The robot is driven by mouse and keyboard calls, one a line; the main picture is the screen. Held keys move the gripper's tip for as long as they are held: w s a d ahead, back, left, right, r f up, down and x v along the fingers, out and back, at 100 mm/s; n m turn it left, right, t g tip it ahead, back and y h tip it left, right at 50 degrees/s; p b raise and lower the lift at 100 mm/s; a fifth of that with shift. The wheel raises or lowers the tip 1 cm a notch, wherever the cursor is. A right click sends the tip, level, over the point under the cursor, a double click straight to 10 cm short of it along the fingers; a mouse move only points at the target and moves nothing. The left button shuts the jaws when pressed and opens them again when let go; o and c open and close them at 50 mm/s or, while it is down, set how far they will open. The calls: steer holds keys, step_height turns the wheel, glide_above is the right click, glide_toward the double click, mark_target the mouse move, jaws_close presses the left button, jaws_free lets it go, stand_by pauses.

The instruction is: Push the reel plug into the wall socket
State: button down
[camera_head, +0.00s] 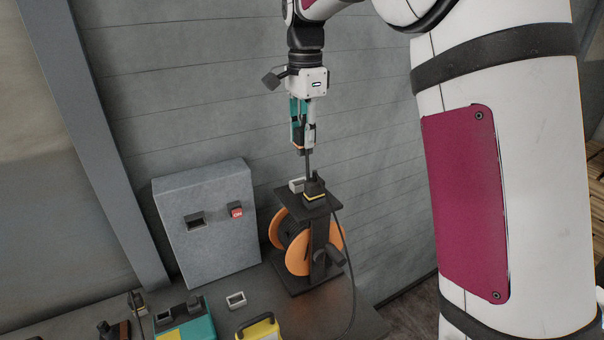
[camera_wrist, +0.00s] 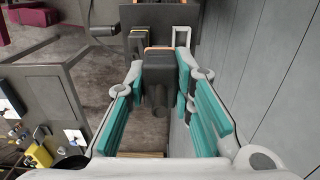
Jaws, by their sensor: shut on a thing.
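My gripper (camera_head: 302,140) is shut on a dark plug with an orange band (camera_head: 299,149), held above the cable reel. The plug also shows between the teal finger pads in the wrist view (camera_wrist: 158,66). A dark cord seems to hang below it. The reel (camera_head: 299,263) has orange discs and a black stand. The wall socket (camera_head: 195,221) is a dark opening in a grey box (camera_head: 212,252) to the left, apart from the plug. The plug's front is not clearly visible.
A yellow-banded dark plug (camera_head: 314,191) and a pale frame (camera_head: 297,185) are on the reel's top plate. A red ON switch (camera_head: 236,211) is beside the socket. A teal-and-yellow unit (camera_head: 196,325), a small pale frame (camera_head: 236,300) and a yellow case (camera_head: 259,329) occupy the front.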

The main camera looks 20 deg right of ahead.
steer(key=s+p, duration=0.3)
steer(key=s, duration=0.5)
stand_by(1.3)
steer(key=shift+s, duration=0.2)
